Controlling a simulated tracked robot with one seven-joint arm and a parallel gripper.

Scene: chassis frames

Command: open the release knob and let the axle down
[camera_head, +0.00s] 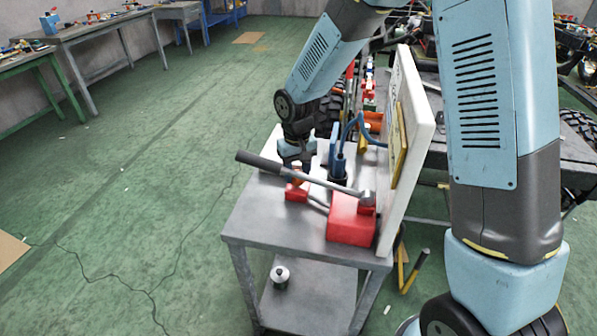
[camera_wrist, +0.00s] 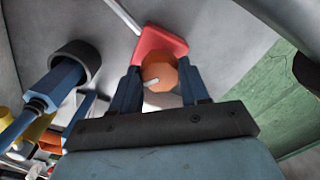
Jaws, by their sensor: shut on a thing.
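The release knob shows in the wrist view as a rounded orange-red knob (camera_wrist: 159,70) with a small pale pointer, in front of a red block (camera_wrist: 160,41). My gripper (camera_wrist: 158,86) has one dark blue finger on each side of the knob and is shut on it. In the head view my gripper (camera_head: 296,168) points down at the small red block (camera_head: 296,192), and the knob is mostly hidden. A larger red pump body (camera_head: 350,221) stands to the right, with a long grey lever (camera_head: 305,176) slanting across in front. I cannot make out the axle.
A blue cylinder with a hose (camera_head: 338,163) stands close to the right of my gripper; its dark ring (camera_wrist: 74,62) shows in the wrist view. A white upright board (camera_head: 408,150) bounds the grey cart (camera_head: 270,222) on the right.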

